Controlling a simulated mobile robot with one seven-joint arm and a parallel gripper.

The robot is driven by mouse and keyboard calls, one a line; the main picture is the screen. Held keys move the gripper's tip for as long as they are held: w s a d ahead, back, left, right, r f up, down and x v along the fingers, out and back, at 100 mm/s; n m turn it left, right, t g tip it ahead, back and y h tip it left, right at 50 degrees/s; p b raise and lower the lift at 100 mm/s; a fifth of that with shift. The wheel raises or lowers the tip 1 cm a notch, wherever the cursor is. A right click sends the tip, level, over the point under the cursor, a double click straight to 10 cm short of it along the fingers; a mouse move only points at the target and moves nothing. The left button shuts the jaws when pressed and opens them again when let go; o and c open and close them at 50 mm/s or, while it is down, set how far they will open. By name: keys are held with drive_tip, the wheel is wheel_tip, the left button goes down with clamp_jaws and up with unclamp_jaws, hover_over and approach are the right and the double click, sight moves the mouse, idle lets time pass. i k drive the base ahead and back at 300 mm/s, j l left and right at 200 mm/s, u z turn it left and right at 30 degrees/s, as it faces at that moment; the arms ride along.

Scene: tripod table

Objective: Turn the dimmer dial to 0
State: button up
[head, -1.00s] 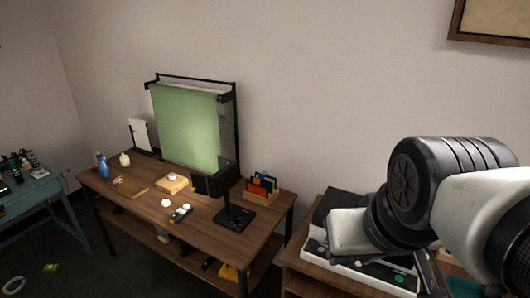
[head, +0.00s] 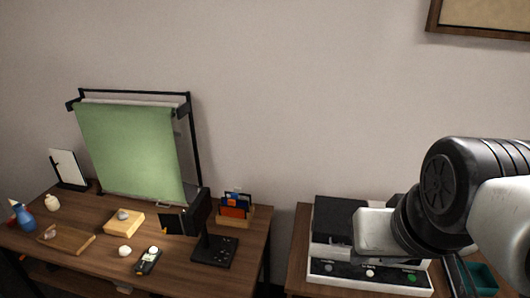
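I cannot make out a dial marked as the dimmer. A black stand with an upright panel and a flat base (head: 214,252) stands at the right of the left table in the head view; small marks show on its base, too small to read. A wooden block (head: 124,223) with a grey rounded knob-like piece (head: 123,214) on top sits to its left. My arm's black and white links fill the right side, over the right-hand table. My gripper's fingertips cannot be made out, and the arm is well to the right of the stand.
A panel with coloured buttons (head: 370,275) sits on the right-hand table. A gap separates the tables.

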sight(220, 253)
drive_tip(key=i+j, duration=0.1)
drive_tip(key=j, duration=0.6)
drive_tip(key=i+j+z, duration=0.15)
drive_tip(key=j, duration=0.55)
drive_tip(key=i+j, duration=0.1)
drive_tip(key=j, duration=0.65)
drive_tip(key=l+z, duration=0.05)
